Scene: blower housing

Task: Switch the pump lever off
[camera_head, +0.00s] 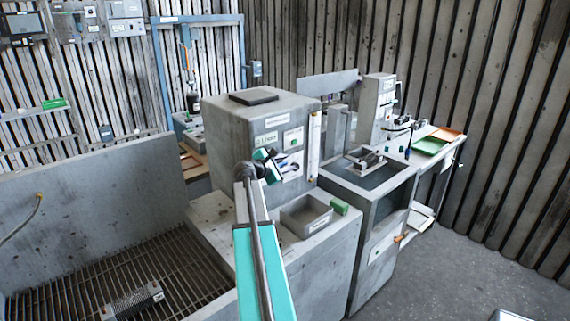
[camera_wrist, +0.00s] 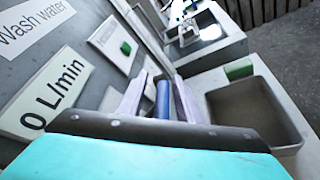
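A blue lever handle (camera_wrist: 162,98), which I take for the pump lever, shows in the wrist view between the pale fingers of my gripper (camera_wrist: 160,80). The fingers stand apart on either side of it, and a narrow gap seems to show on the left. My teal arm hides the lever's lower end. In the head view my gripper (camera_head: 274,166) is at the front panel of a grey cabinet (camera_head: 226,138), partly covering the lever plate (camera_head: 291,166). A display (camera_wrist: 45,100) on the panel reads 0 L/min, below a "Wash water" label (camera_wrist: 35,25).
A grey open bin (camera_head: 305,215) sits on the ledge just below the panel, with a green block (camera_head: 339,207) beside it. A grated basin (camera_head: 120,275) lies to the left. A sink unit (camera_head: 368,180) stands to the right.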

